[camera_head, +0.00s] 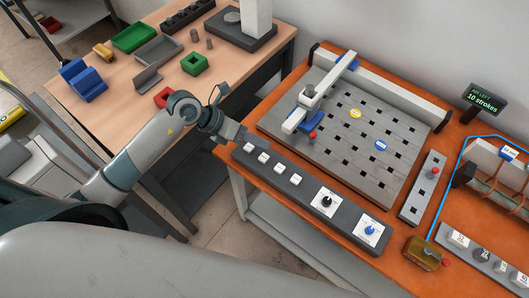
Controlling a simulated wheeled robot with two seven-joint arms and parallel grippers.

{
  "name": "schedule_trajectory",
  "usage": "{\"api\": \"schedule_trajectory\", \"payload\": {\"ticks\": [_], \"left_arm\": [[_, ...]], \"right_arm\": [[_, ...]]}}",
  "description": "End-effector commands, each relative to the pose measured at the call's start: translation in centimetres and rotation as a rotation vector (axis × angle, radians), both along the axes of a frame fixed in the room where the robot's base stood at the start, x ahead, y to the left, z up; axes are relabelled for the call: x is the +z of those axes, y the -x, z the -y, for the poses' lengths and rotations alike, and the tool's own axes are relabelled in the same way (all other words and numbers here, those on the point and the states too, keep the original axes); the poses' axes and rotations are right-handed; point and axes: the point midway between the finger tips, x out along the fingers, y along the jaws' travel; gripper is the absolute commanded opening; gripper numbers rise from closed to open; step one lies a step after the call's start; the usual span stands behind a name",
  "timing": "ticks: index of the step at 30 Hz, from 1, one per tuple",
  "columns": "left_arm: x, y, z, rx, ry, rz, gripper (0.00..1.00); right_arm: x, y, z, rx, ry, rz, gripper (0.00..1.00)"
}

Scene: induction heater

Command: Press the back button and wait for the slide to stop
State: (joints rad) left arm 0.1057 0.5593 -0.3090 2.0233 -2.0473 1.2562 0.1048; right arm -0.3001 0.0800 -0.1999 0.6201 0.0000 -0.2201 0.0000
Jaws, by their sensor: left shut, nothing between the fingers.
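A dark control strip (309,187) runs along the front edge of the orange table. It carries several white buttons, including the leftmost one (249,147) and the rightmost one (295,180). Their labels are too small to read, so I cannot tell which is the back button. A light grey slide arm (328,84) lies across the slotted grey plate (350,150), with a blue part and a red knob at its near end. My left gripper (240,138) is shut and empty, close to the strip's left end by the leftmost button; I cannot tell whether it touches. My right gripper is out of view.
A black knob (327,202) and a blue knob (370,230) sit on the strip's right part. A display (483,99) reads "AIR LEFT 10 strokes". A wooden table (120,85) stands left.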

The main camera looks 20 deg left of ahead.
Motion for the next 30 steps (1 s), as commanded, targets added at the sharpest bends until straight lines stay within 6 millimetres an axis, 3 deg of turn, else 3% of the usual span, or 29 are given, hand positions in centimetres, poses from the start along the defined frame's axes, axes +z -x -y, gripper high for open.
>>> {"api": "schedule_trajectory", "payload": {"ticks": [7, 30], "left_arm": [[1.9, 0.0, 0.0, -0.001, -0.001, 0.001, 0.0], [2.0, 0.0, 0.0, 0.0, 0.0, 0.0, 0.0]], "right_arm": [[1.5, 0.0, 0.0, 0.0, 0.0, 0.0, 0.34], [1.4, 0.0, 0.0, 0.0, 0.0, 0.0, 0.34]]}}
